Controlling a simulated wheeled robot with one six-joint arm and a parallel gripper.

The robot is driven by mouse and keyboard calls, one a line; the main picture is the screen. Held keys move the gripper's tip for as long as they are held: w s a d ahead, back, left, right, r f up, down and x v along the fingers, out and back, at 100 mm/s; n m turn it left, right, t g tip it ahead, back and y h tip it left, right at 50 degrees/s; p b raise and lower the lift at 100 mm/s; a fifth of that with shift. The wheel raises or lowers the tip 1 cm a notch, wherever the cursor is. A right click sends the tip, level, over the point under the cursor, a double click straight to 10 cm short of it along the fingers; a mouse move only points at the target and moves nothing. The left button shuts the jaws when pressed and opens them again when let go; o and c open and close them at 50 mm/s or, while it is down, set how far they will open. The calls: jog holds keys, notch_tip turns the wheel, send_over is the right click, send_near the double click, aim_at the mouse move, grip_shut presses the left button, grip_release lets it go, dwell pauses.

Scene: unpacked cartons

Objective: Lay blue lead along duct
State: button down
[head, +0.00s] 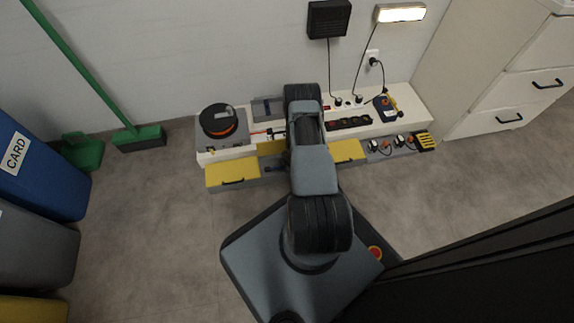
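I cannot make out a blue lead in the head view, and no part is clearly the duct. A low white bench (240,153) runs along the wall, and my arm crosses over its middle and hides part of it. A thin reddish-orange line runs on the bench from the reel (219,121) toward my arm. A dark multi-socket strip (348,123) lies on the bench right of my arm. My gripper is hidden behind my own arm, so neither its fingers nor anything in them shows.
A blue-and-yellow device (385,106) sits on the bench's right part. Black cords hang from a lamp (399,13) and a black box (328,18). Yellow-lidded boxes (232,172) stand in front. A green broom (138,137), bins (38,165) and a cabinet (505,90) flank free floor.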

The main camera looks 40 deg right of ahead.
jog(key=c, duration=0.9)
grip_release()
jog(key=shift+s+a, duration=0.1)
jog(key=shift+s, duration=0.05)
jog(key=shift+s+a+f, duration=0.1)
jog(key=shift+s+f, duration=0.05)
jog(key=shift+s, duration=0.05)
jog(key=shift+p+v, duration=1.8)
jog(key=shift+v, duration=0.45)
jog(key=shift+w+p+v, duration=0.1)
jog(key=shift+p+v, duration=0.45)
jog(key=shift+v, duration=0.1)
jog(key=shift+w+p+v, duration=0.15)
jog(key=shift+p+v, duration=0.35)
jog(key=shift+v, duration=0.15)
jog(key=shift+d, duration=0.2)
